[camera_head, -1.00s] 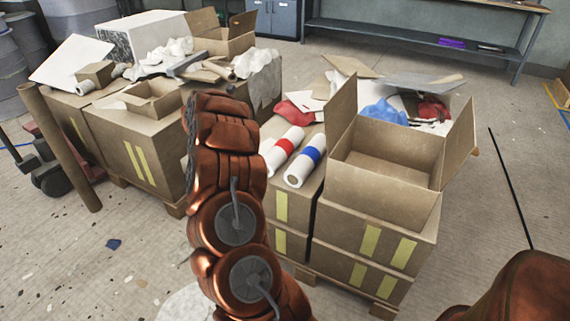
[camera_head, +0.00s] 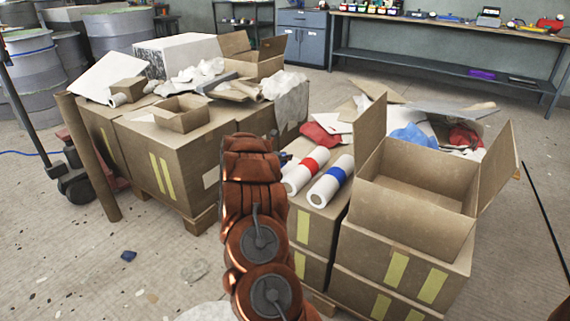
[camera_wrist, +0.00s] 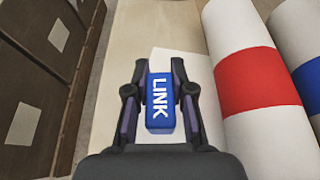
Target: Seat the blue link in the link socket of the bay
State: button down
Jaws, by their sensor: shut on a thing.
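The blue link is a small blue block with white letters reading LINK (camera_wrist: 160,103). My gripper (camera_wrist: 158,75) is shut on it in the wrist view, with one dark finger on each side. Below it in that view are a white sheet and the top of a cardboard box.
Two white rolls, one with a red band (camera_head: 306,171) and one with a blue band (camera_head: 330,181), lie on a box right of my arm. An open carton (camera_head: 418,190) stands further right. Stacked boxes (camera_head: 180,155) stand left. A workbench (camera_head: 450,27) with small items is along the back wall.

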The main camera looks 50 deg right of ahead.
jog(key=shift+f, duration=1.1)
jog(key=shift+f+b, duration=0.1)
jog(key=shift+b, duration=0.2)
jog(key=c, duration=1)
grip_release()
jog(key=shift+r+p, duration=0.25)
jog(key=shift+p, duration=0.1)
jog(key=v, duration=1.2)
jog(key=shift+s+f, duration=0.1)
jog(key=shift+f, duration=0.1)
jog(key=shift+a, duration=0.1)
